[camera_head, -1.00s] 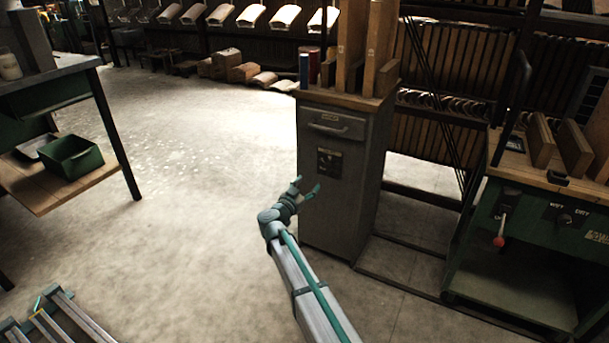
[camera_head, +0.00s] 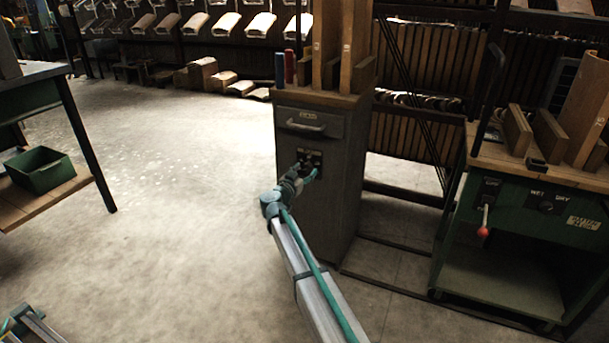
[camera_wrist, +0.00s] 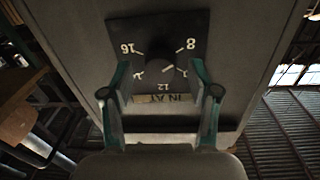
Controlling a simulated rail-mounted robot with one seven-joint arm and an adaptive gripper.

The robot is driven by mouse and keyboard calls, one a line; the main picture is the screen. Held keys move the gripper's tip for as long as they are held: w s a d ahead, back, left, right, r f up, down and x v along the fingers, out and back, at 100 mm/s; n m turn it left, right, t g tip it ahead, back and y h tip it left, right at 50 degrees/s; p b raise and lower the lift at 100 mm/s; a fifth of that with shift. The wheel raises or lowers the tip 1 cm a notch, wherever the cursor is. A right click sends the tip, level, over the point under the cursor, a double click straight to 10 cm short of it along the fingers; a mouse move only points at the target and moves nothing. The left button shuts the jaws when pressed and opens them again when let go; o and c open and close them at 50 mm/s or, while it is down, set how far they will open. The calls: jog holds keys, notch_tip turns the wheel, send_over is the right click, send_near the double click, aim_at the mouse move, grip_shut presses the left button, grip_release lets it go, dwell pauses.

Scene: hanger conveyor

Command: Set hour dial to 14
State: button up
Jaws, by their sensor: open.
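The hour dial plate (camera_wrist: 160,28) is black with white numbers, on the front of a grey cabinet (camera_head: 305,225). In the wrist view 16 is upper left, 8 upper right and 12 at the bottom; the lower-left and lower-right numbers are partly covered by my fingers. The dark round knob (camera_wrist: 152,65) sits at its middle, with a short white mark at its lower right; I cannot tell surely whether this is its pointer. My gripper (camera_wrist: 160,78) is open, its green fingers either side of the knob's lower part, contact unclear. In the head view my gripper (camera_head: 304,173) partly covers the dial.
A drawer with a handle (camera_head: 305,126) is above the dial. Wooden boards, a blue cylinder (camera_head: 279,69) and a red cylinder (camera_head: 289,66) stand on the cabinet top. A green machine with a red-knobbed lever (camera_head: 483,231) is at right. The floor at left is open.

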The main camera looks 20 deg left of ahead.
grip_shut()
dwell(0.4)
